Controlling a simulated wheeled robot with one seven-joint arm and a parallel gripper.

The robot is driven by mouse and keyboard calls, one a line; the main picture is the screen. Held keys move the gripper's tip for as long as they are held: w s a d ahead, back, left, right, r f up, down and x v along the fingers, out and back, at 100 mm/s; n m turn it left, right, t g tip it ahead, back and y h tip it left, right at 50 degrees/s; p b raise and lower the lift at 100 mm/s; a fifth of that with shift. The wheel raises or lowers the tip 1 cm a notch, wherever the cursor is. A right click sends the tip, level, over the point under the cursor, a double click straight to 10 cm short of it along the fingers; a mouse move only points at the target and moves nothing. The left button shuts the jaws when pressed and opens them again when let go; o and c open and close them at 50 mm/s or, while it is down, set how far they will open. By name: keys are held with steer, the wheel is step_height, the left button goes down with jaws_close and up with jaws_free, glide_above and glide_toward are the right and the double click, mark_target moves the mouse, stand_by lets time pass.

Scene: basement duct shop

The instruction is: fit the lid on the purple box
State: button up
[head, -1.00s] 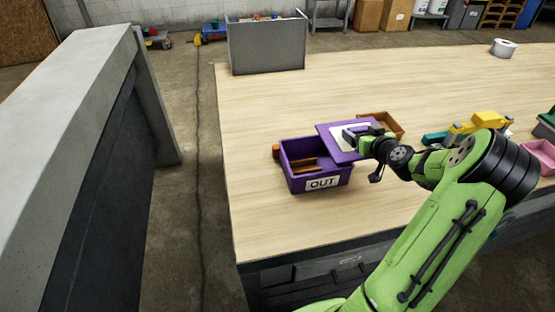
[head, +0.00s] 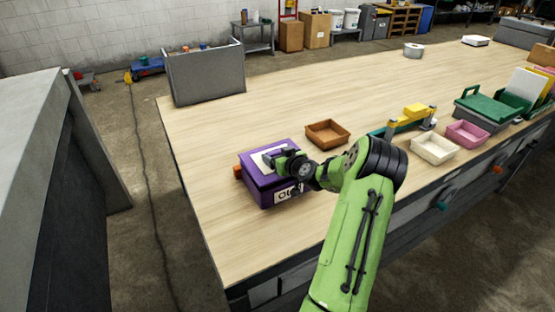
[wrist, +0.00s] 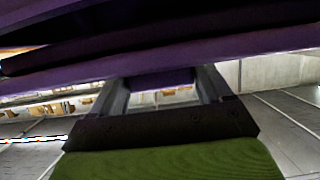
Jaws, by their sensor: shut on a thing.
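The purple box (head: 263,197) with the "OUT" label stands near the left side of the wooden bench. Its purple lid (head: 281,147), with a white patch on top, lies over the box opening and covers it. My gripper (head: 275,157) is shut on the lid from above. In the wrist view a purple piece of the lid (wrist: 160,79) sits between the fingers, with broad purple edges and a dark band beyond. I cannot tell whether the lid sits flush on the rim. The inside of the box is hidden.
A brown tray (head: 327,142) stands to the right, beyond my arm. A grey bin (head: 207,80) stands at the back left.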

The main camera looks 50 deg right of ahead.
steer(key=shift+d+f, duration=0.1)
steer(key=shift+f, duration=0.15)
steer(key=shift+f+b, duration=0.6)
steer(key=shift+b, duration=0.35)
steer(key=o, duration=1.1)
steer(key=shift+c, duration=0.2)
steer(key=shift+r, duration=0.15)
